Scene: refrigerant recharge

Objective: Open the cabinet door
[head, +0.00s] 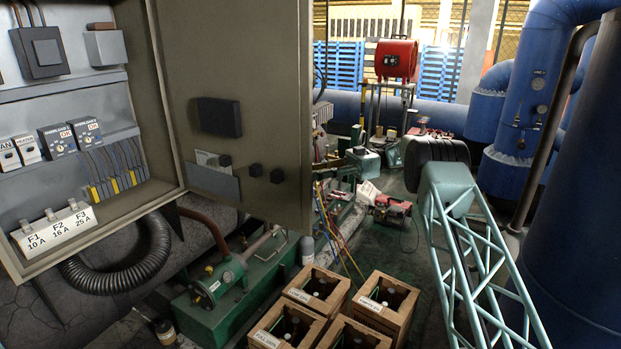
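The electrical cabinet (160,192) fills the left side of the head view. Its grey door (255,60) stands wide open, swung out to the right of the cabinet on its hinge side. The door's inner face shows, with a dark box (219,117), a grey pocket or plate (213,183) and small black knobs (256,170). Inside the cabinet are a row of labelled fuses (55,228), relay modules (72,138) and wiring. The door's outer face and handle are hidden. My gripper is not in view.
Several wooden crates with dark bottles (385,300) stand on the floor below the door. A green pump (220,282) sits under the cabinet. A teal lattice frame (470,255) rises at right, before blue pipes (530,85). A red drum (396,58) stands behind.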

